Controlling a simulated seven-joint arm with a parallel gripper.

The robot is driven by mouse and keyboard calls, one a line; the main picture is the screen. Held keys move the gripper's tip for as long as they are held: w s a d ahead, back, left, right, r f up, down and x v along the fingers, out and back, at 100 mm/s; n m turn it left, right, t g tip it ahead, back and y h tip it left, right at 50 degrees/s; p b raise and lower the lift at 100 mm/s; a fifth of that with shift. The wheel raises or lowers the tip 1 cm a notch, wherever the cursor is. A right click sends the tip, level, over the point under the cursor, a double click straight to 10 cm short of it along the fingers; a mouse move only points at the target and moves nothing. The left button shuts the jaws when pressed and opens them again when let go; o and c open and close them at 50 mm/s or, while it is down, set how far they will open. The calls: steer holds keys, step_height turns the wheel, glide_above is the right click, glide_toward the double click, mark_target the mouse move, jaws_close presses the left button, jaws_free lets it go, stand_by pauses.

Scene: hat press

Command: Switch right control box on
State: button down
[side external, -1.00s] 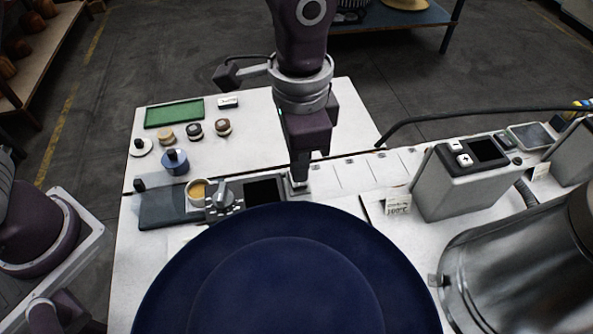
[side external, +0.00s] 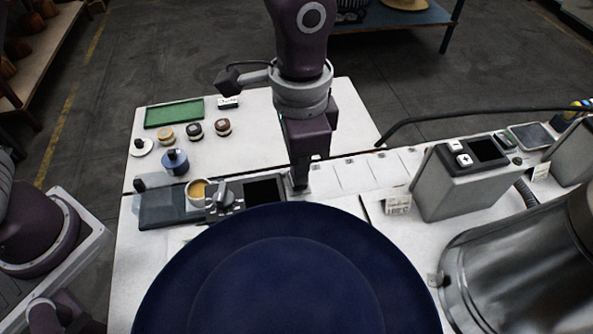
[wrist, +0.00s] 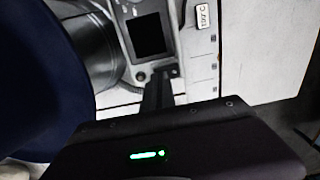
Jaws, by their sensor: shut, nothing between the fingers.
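A low control box with a dark screen (side external: 264,191) and a grey knob (side external: 224,197) sits on the white table. Its screen (wrist: 147,35) fills the upper middle of the wrist view, with a small round button (wrist: 140,76) below it. A taller grey control box (side external: 458,184) with white buttons and a dark screen stands to the right. I cannot tell which one the task calls right. My gripper (side external: 299,187) is shut and empty, pointing down at the right end of the low box; its fingertips (wrist: 166,73) hide that spot, so contact is unclear.
A large dark blue round form (side external: 285,275) fills the front. A metal cylinder (side external: 515,265) stands front right. A temperature tag (side external: 398,205) stands by the taller box. A cup (side external: 197,193), a blue pot (side external: 175,162) and a green tray (side external: 174,113) lie left.

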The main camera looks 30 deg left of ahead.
steer(key=shift+f, duration=0.55)
steer(key=shift+r, duration=3.55)
steer(key=s+a+r+n+t, duration=0.25)
steer(key=s+a+r, duration=0.2)
steer(key=a, duration=0.45)
steer(key=s+a+r+n+t, duration=0.1)
steer(key=s+a+r+n, duration=0.3)
steer(key=a, duration=0.5)
steer(key=s+a+n+t, duration=0.2)
steer(key=s+a, duration=0.3)
steer(key=s, duration=0.1)
steer(key=shift+s+f, duration=0.4)
steer(key=shift+f, duration=0.05)
